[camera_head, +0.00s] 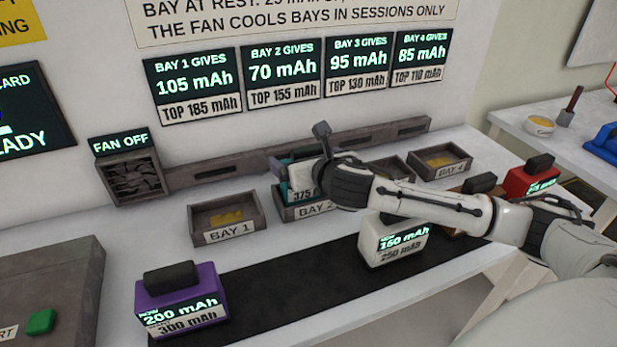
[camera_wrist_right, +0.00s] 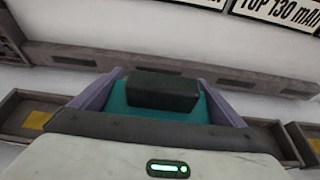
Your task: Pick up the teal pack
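The teal pack (camera_head: 297,184) sits in the Bay 2 tray (camera_head: 312,211). Part of it is hidden behind my right gripper and wrist; a label reading 375 partly shows on its front. In the right wrist view its teal top (camera_wrist_right: 190,110) and black handle (camera_wrist_right: 165,91) are in the middle. My right gripper (camera_wrist_right: 164,98) is over the pack, its two fingers apart, one on each side of the handle. Teal shows between the handle and each finger, so it is not closed on the handle. My left gripper is not in view.
The Bay 1 tray (camera_head: 229,235) stands left of Bay 2, and the Bay 4 tray (camera_head: 441,178) stands to the right. A purple pack (camera_head: 182,304) and a white pack (camera_head: 394,243) stand on the dark strip (camera_head: 290,281) in front. A red pack (camera_head: 530,181) is farther right.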

